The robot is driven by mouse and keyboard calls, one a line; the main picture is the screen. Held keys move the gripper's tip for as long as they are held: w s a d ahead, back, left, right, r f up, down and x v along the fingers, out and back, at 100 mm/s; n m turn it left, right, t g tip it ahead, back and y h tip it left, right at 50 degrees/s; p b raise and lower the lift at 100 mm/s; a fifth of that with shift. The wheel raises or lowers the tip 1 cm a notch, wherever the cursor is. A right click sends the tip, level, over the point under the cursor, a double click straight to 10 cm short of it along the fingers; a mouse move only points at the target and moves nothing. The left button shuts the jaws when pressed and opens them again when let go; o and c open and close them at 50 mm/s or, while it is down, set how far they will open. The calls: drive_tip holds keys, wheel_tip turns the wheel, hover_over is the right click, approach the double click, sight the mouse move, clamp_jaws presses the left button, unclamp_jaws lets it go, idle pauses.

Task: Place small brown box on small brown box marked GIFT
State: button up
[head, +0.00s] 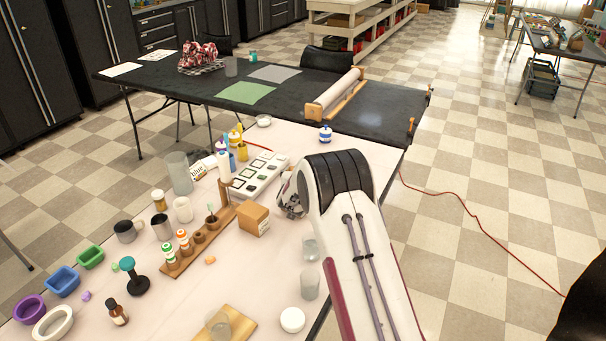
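A small brown box (252,219) stands upright on the pale table, right of the wooden rack. Its right side carries a small dark print that is too small to read. I cannot make out a second small brown box; it may be hidden behind my arm. My white and black arm reaches over the right side of the table. A grey and black piece at its left edge, just right of the box, may be part of my gripper. No fingertips show, so I cannot see whether it is open or holds anything.
The wooden rack (224,218) with small bottles stands left of the box. Clear jars (309,285), a white lid (292,319) and a tan board (240,325) are in front. Coloured bowls (62,281) crowd the left.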

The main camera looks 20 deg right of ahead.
drive_tip(key=shift+f, duration=0.3)
drive_tip(key=o, duration=1.2)
drive_tip(key=shift+r, duration=0.2)
drive_tip(key=shift+v, duration=6)
drive_tip(key=shift+a+f, duration=0.1)
